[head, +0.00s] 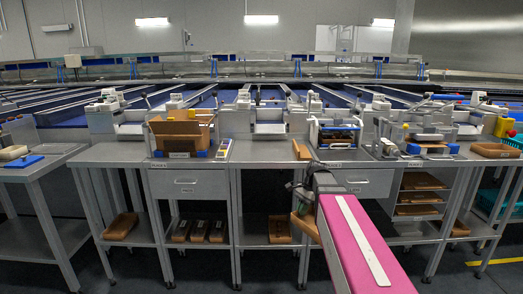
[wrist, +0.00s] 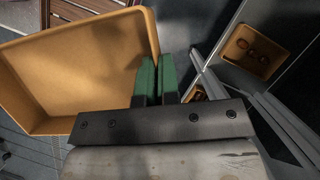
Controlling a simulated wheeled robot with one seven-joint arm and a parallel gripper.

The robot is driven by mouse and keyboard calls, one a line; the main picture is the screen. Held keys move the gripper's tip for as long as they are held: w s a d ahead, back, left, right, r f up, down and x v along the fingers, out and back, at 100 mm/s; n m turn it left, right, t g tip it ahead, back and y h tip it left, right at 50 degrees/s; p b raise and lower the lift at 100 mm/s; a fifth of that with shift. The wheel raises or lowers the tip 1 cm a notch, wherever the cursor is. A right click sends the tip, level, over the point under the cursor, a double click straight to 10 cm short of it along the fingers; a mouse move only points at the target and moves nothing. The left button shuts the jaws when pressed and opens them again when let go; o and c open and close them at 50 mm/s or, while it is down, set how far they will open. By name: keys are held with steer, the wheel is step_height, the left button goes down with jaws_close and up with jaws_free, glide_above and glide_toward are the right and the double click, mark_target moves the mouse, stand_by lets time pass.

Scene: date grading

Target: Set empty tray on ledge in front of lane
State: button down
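My gripper (wrist: 158,78), with green fingers, is closed on the right wall of an empty orange-brown tray (wrist: 75,75) in the wrist view. The tray is tilted, and its bare inside shows. In the head view, brown parts (head: 306,227) that look like this tray show beside my gripper (head: 300,192), in front of the tables; my arm hides the middle. Sorting lanes (head: 267,96) with blue belts run behind the row of grey tables. The grey ledge (head: 262,152) in front of the middle lane is bare.
A cardboard box (head: 180,135) stands on the left ledge and a crate (head: 335,133) right of the middle. Several brown trays (head: 200,231) lie on lower shelves. The wrist view shows another tray (wrist: 250,52) holding a few brown pieces. Metal table legs stand close by.

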steer(key=shift+n, duration=0.6)
steer(key=d+r, duration=0.1)
steer(key=r, duration=0.2)
steer(key=d+r, duration=0.1)
steer(key=r, duration=0.1)
steer(key=shift+s+d+r, duration=0.25)
steer(key=shift+d+r, duration=0.05)
steer(key=shift+r, duration=0.05)
steer(key=n+g+h, duration=0.1)
steer(key=n, duration=0.3)
steer(key=shift+h, duration=0.3)
steer(key=shift+n+g, duration=0.3)
